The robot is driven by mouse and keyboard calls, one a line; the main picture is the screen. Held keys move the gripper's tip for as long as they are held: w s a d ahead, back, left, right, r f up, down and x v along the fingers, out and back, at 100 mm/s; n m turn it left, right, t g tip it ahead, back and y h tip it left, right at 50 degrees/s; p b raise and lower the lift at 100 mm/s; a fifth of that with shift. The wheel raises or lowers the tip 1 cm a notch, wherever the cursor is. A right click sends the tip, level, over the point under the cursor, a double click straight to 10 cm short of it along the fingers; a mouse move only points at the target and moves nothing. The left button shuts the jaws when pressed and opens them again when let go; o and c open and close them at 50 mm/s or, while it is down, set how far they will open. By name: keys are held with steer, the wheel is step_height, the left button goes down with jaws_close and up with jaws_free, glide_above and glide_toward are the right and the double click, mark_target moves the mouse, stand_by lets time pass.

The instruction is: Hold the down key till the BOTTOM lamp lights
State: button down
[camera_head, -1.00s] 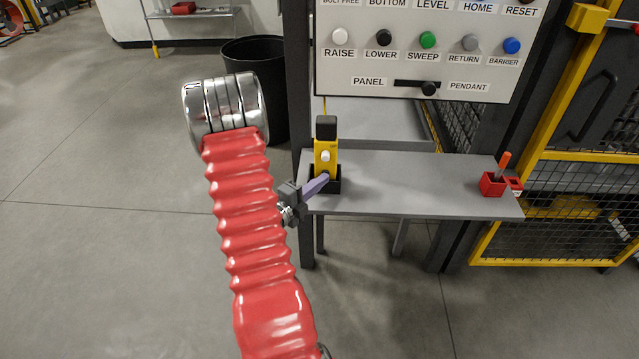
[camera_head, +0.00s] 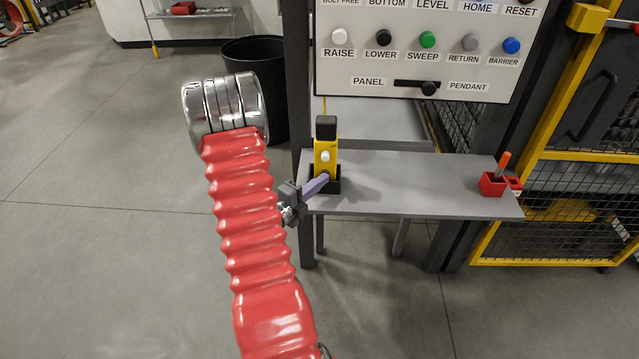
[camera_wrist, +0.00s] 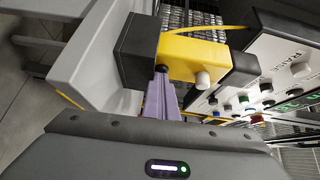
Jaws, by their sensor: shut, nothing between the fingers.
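The yellow pendant (camera_head: 325,158) stands upright in a black holder (camera_head: 335,186) at the left of the grey shelf. Its white key (camera_head: 325,156) is in plain view; it also shows in the wrist view (camera_wrist: 202,79). My gripper (camera_head: 326,177) is shut and empty, its purple fingers pointing at the pendant's lower front, below the white key. In the wrist view the fingertips (camera_wrist: 161,70) meet the yellow body (camera_wrist: 185,56) near the holder, touching or very close. The down key is not visible there; the fingertips cover that spot. The BOTTOM label (camera_head: 387,3) shows at the top edge; its lamp is out of frame.
The panel has RAISE, LOWER, SWEEP, RETURN and BARRIER buttons and a PANEL/PENDANT selector (camera_head: 428,88), its knob towards PENDANT. A red holder (camera_head: 492,185) stands at the shelf's right end. The shelf (camera_head: 420,185) between is clear. Yellow-framed mesh fencing stands at right.

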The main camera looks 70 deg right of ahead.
stand_by(0.9)
steer(key=a, duration=0.2)
steer(key=s+a, duration=0.1)
steer(key=a, duration=0.1)
steer(key=shift+s, duration=0.1)
steer(key=v, duration=0.9)
steer(key=shift+a, duration=0.35)
